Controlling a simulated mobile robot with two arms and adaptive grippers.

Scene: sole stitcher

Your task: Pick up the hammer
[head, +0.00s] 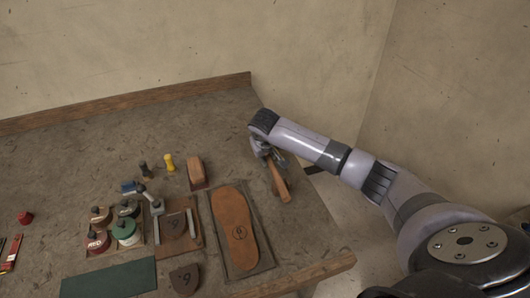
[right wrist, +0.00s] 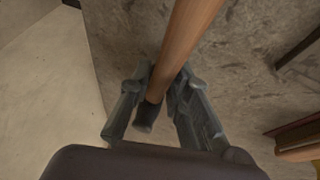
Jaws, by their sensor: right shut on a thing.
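The hammer's wooden handle (head: 278,182) shows at the right side of the workbench in the head view, sticking out below my right gripper (head: 268,158). In the right wrist view the brown handle (right wrist: 186,40) runs down between the two fingers of my right gripper (right wrist: 162,100), and a dark part (right wrist: 147,115) shows at its near end. The fingers are shut on the hammer. The gripper hides part of the hammer in the head view. I cannot tell whether the hammer touches the bench. My left gripper is not in view.
The leather sole (head: 236,225) on its dark mat lies left of the hammer. A raised wooden edge (head: 130,102) runs along the back. The bench's back middle is clear.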

